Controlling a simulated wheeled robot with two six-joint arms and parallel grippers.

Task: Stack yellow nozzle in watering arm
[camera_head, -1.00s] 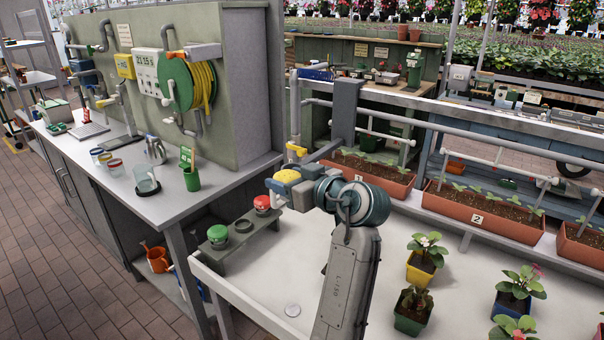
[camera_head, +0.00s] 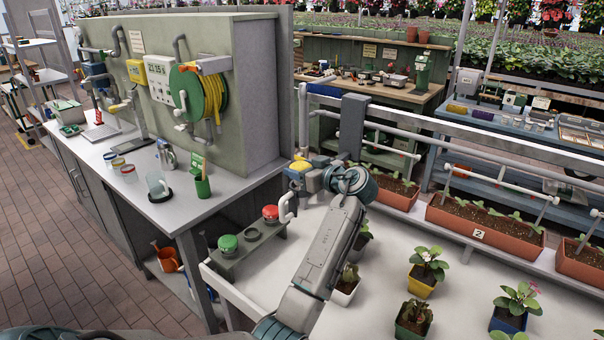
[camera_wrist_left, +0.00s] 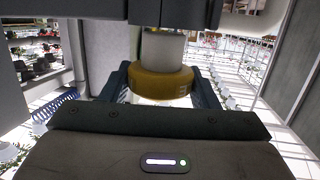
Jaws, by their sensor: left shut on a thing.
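My left gripper (camera_head: 299,172) is shut on the yellow nozzle (camera_head: 298,167), beside the grey post. The nozzle's yellow ring (camera_wrist_left: 160,83) shows between the fingers in the left wrist view. The watering arm's grey pipe (camera_head: 302,118) comes down from the post to just above the gripper. In the wrist view a pale pipe end (camera_wrist_left: 163,50) lies directly against or just above the ring; I cannot tell how far they are joined. A pale curved spout (camera_head: 288,207) hangs below the gripper. My right gripper is not in view.
A grey rack (camera_head: 245,250) below holds a green nozzle (camera_head: 228,243) and a red nozzle (camera_head: 270,213), with an empty place between. Potted plants (camera_head: 428,270) stand on the white table to the right. The post (camera_head: 352,125) and rail stand close behind my gripper.

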